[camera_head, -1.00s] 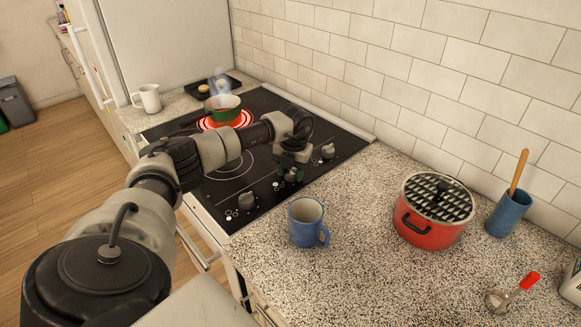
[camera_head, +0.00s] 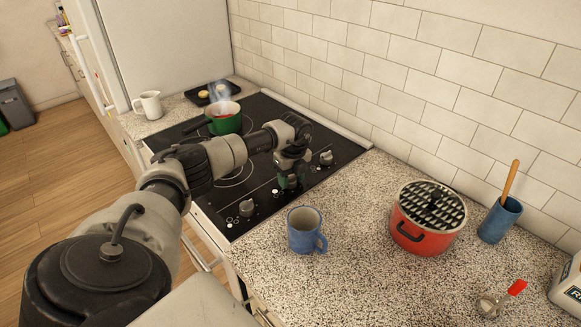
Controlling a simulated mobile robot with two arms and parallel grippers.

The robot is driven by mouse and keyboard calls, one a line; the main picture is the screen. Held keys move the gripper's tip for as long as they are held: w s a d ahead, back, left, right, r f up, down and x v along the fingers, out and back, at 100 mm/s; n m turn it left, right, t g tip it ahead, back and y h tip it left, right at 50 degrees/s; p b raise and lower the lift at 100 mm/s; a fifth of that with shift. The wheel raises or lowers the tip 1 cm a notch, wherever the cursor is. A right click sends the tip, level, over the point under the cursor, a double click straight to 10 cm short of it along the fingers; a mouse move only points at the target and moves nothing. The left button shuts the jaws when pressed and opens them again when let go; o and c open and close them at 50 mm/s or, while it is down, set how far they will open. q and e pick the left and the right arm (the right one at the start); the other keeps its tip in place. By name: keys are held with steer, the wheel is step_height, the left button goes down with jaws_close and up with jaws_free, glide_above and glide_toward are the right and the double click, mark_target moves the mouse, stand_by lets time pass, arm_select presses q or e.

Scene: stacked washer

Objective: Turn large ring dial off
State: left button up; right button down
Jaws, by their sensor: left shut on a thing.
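My left gripper (camera_head: 290,181) points down over the middle of the cooktop's front control strip and is shut on a dial there. The gripper mostly hides this dial. Two other grey dials show, one to the left (camera_head: 246,208) and one to the right (camera_head: 326,157). The black glass cooktop (camera_head: 262,114) has no ring glowing in view. A green pot (camera_head: 225,121) with red contents stands on the far ring and steams. My right gripper is not in view.
A blue mug (camera_head: 303,238) stands on the speckled counter just in front of the cooktop. A red lidded pot (camera_head: 420,243), a blue utensil holder (camera_head: 499,220) and a red-handled utensil (camera_head: 516,288) are to the right. A white mug (camera_head: 150,104) stands beyond the cooktop.

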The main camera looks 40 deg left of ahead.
arm_select(q)
steer(key=shift+w+r+n+p, duration=0.15)
steer(key=shift+n+p, duration=0.65)
steer(key=shift+n, duration=1.3)
steer(key=shift+a, duration=0.1)
steer(key=o, duration=0.9)
steer(key=r, duration=0.3)
steer(key=r+b, duration=0.1)
steer(key=r, duration=0.3)
steer(key=r+b, duration=0.1)
steer(key=r, duration=0.2)
steer(key=shift+w+r, duration=0.3)
steer(key=shift+w, duration=0.05)
